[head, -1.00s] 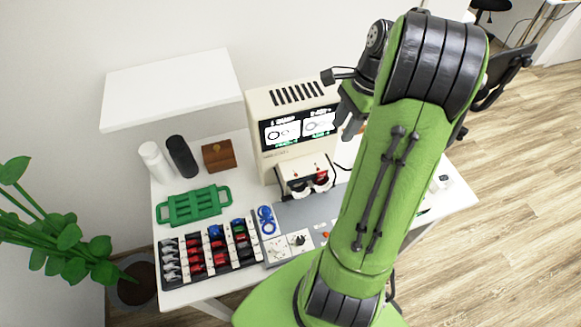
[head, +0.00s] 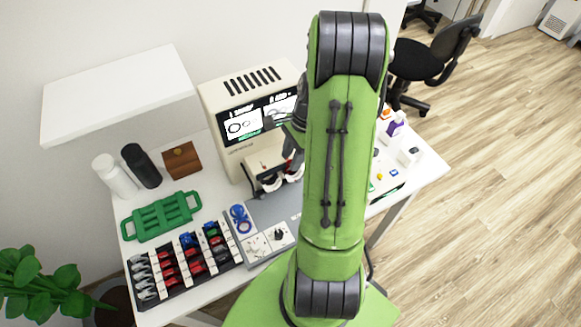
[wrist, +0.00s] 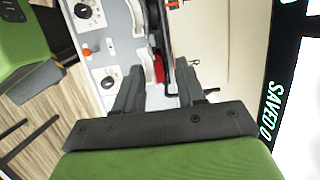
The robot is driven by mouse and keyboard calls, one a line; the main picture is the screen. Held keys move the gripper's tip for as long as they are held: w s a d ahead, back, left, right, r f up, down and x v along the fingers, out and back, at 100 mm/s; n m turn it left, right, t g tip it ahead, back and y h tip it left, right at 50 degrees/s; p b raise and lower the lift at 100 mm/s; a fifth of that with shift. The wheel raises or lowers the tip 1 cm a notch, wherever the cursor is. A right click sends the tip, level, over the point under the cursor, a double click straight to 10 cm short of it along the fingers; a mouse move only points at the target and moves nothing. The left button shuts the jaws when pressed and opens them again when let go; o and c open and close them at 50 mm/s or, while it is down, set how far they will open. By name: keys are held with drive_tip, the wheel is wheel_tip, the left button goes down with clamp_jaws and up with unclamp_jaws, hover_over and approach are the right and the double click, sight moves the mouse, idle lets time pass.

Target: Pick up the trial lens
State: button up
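Several small lens pieces with red, blue, green and clear or grey parts stand in rows in a dark lens rack (head: 183,277) at the table's front left. I cannot tell which one is the trial lens. A device with white round holders (head: 270,186) stands before the beige machine, partly hidden by my arm. In the wrist view my gripper (wrist: 158,76) is open, its two dark fingers apart. A small red piece (wrist: 159,69) shows beyond and between the fingertips, beside white curved parts; I see no contact. In the head view my arm mostly hides the gripper.
The beige machine (head: 222,108) with a lit screen stands behind. Small items lie right of my arm.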

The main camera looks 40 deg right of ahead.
drive_tip(key=shift+r, duration=0.1)
clamp_jaws()
